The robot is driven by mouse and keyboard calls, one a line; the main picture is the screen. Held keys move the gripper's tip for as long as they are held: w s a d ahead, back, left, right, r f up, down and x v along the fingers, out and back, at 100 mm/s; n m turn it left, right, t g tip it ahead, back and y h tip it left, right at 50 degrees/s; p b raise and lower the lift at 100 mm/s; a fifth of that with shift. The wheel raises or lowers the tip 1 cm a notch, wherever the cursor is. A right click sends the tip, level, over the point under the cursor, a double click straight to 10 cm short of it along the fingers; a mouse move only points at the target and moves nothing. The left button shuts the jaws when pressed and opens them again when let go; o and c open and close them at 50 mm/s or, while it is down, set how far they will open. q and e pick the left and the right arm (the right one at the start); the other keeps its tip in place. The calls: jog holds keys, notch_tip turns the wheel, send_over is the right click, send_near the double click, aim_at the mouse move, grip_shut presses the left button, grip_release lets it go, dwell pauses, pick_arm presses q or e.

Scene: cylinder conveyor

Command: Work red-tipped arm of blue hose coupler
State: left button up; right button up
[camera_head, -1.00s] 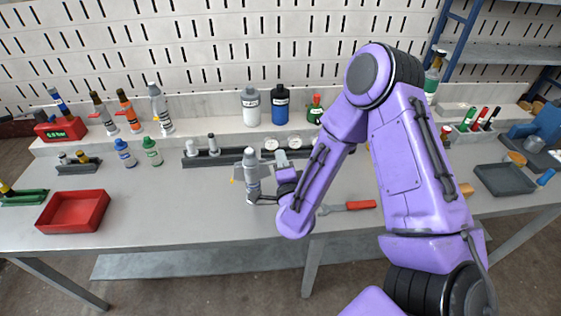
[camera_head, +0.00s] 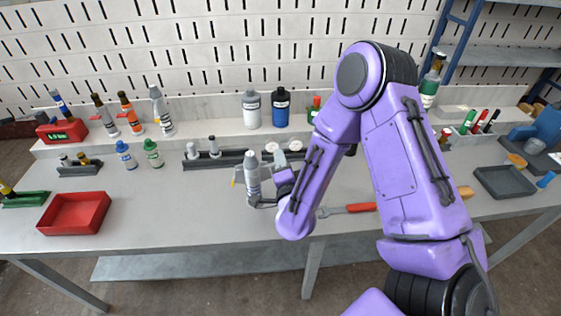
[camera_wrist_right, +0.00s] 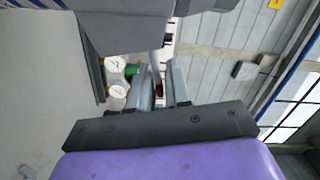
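I cannot pick out a blue hose coupler or its red-tipped arm for certain in either view. My right gripper (camera_head: 262,188) is low over the middle of the bench, beside an upright grey cylinder with a pale top (camera_head: 252,176). The gripper's dark parts meet the cylinder's lower right side in the picture; whether they touch or grip it is unclear. In the right wrist view two grey fingers (camera_wrist_right: 162,85) stand apart, with a small red patch visible between them. A large grey part at the top hides much of that view. My left gripper is not in view.
Two white-faced gauges (camera_head: 284,147) and a dark rack (camera_head: 220,160) stand just behind the cylinder. Clear bench lies left of the cylinder.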

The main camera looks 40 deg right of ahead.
jog(key=p+v, duration=0.1)
jog(key=v, duration=0.9)
jog(key=shift+s, duration=0.2)
jog(key=shift+a, duration=0.15)
